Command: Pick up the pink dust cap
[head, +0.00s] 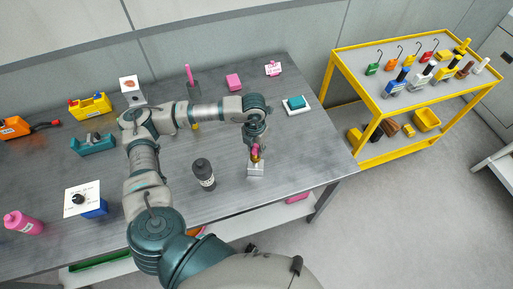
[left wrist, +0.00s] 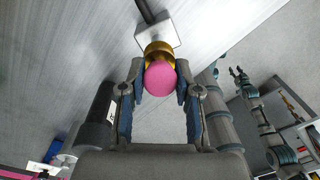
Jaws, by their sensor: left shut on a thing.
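The pink dust cap (head: 255,150) is a small rounded cap on a gold fitting (left wrist: 157,48) above a white block (head: 256,169) on the table. My left gripper (head: 256,146) comes down over it from above. In the left wrist view the cap (left wrist: 160,78) sits between the two fingertips, which are shut on it. The gold fitting shows just behind the cap, and I cannot tell whether the two are apart. My right gripper (left wrist: 239,76) shows small at the right of the left wrist view, away from the cap; its jaws are too small to judge.
A dark bottle (head: 204,174) stands just left of the white block. A teal block on a white tray (head: 297,108) lies behind to the right. A yellow cart (head: 345,95) stands right of the table. The table's right front is clear.

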